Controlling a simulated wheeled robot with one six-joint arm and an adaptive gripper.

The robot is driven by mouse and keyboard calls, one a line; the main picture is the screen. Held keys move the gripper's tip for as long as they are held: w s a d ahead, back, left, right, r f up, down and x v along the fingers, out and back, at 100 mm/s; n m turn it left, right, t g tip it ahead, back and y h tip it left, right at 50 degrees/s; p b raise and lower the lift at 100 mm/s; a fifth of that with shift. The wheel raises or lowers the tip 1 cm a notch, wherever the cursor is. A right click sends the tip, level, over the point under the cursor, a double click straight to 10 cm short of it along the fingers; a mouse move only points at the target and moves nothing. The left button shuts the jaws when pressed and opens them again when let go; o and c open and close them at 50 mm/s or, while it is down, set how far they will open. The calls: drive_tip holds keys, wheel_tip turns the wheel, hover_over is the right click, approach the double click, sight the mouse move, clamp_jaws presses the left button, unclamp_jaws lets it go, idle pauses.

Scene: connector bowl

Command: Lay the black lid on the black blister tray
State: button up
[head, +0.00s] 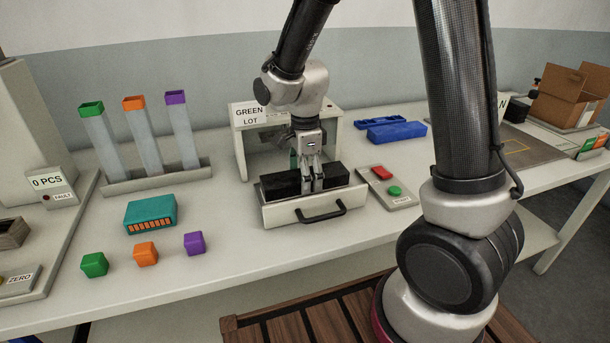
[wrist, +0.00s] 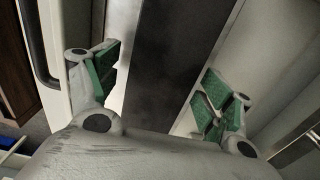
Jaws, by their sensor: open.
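A long black piece (head: 281,187) lies in the pulled-out drawer of the white box labelled GREEN LOT. Its dark top also shows in the wrist view (wrist: 172,60). I cannot tell whether it is the lid, the blister tray, or one on the other. My gripper (head: 313,186) points down over the middle of the drawer. Its green-padded fingers (wrist: 155,100) are open, one on each side of the black piece, with pale drawer surface showing beside it. Contact is not visible. No second separate black piece is clear.
The drawer front (head: 315,207) has a black handle. A red and green button box (head: 388,187) stands right of it. Blue trays (head: 397,131) lie behind. A teal case (head: 151,214), coloured cubes and tubes in a holder (head: 158,178) stand left. A cardboard box (head: 568,97) is far right.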

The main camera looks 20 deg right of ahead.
wheel_tip(320, 180, up, 12)
drive_tip(key=s+d+r+n+t, duration=0.2)
drive_tip(key=s+d+r+n, duration=0.1)
drive_tip(key=s+d+n, duration=0.4)
drive_tip(key=s+d+r+n+t, duration=0.2)
drive_tip(key=s+d+r+n, duration=0.2)
drive_tip(key=s+d+n, duration=0.4)
drive_tip(key=s+n, duration=0.3)
drive_tip(key=s, duration=0.1)
drive_tip(key=shift+r, duration=0.3)
idle(0.4)
